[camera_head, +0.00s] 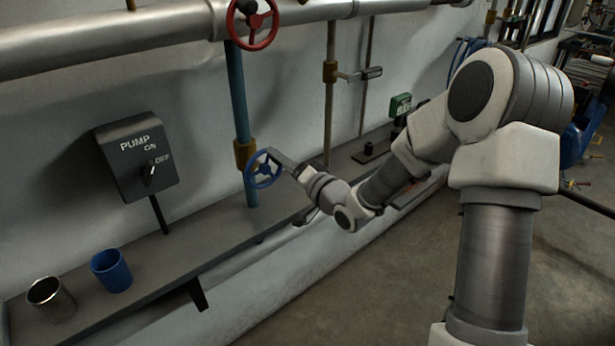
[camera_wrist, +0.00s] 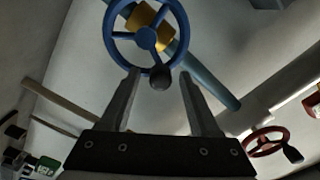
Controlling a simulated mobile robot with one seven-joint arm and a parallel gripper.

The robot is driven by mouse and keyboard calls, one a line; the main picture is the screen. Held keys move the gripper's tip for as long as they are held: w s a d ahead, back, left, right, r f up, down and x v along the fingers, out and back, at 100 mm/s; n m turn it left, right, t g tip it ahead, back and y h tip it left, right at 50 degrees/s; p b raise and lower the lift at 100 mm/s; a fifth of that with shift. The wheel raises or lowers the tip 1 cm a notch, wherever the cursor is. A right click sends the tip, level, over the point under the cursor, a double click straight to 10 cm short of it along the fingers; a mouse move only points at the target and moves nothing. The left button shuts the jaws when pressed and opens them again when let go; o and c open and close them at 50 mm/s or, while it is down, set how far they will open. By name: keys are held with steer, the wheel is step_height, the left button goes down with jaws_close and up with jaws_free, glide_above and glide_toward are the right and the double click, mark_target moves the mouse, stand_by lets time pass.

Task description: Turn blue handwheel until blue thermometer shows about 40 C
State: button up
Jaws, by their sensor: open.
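The blue handwheel (camera_head: 262,168) sits on a blue vertical pipe (camera_head: 238,95) with a brass-coloured valve body (camera_head: 244,153). In the wrist view the blue handwheel (camera_wrist: 147,37) is ahead of my gripper (camera_wrist: 160,78), and its dark knob (camera_wrist: 160,79) appears between the two fingertips. The fingers are apart, one on each side of the knob, and whether either touches it I cannot tell. In the head view my gripper (camera_head: 279,160) is at the wheel's right side. I make out no blue thermometer in either view.
A red handwheel (camera_head: 252,24) is above, near the large pipe (camera_head: 120,38). A PUMP switch box (camera_head: 137,157) is on the wall at left. A blue cup (camera_head: 111,271) and a metal cup (camera_head: 50,299) stand on the ledge (camera_head: 165,258). A green device (camera_head: 400,104) is further right.

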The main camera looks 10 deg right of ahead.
steer(key=v, duration=1.6)
steer(key=shift+p, duration=0.35)
steer(key=shift+s+d, duration=0.1)
